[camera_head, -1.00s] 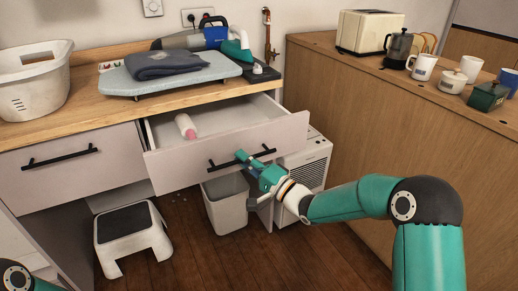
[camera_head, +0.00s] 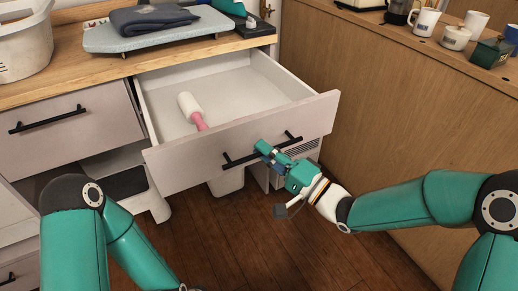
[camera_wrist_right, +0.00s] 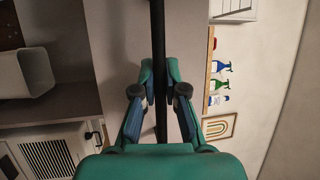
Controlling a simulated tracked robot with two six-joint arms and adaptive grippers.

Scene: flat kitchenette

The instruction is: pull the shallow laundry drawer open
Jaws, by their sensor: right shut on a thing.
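The shallow laundry drawer (camera_head: 200,160) stands well open in the head view, its light front facing me. A lint roller (camera_head: 192,110) with a white roll and pink handle lies inside it. In the right wrist view the handle (camera_wrist_right: 160,70) runs between the two fingers. My left arm is at the lower left of the head view; its gripper is not in view.
A closed drawer (camera_head: 70,130) is to the left. An ironing board (camera_head: 150,38) with folded dark cloth (camera_head: 152,18) lies on the wooden counter. A step stool (camera_head: 125,185) stands below. A tall wooden cabinet (camera_head: 400,110) bounds the right side. The floor in front is clear.

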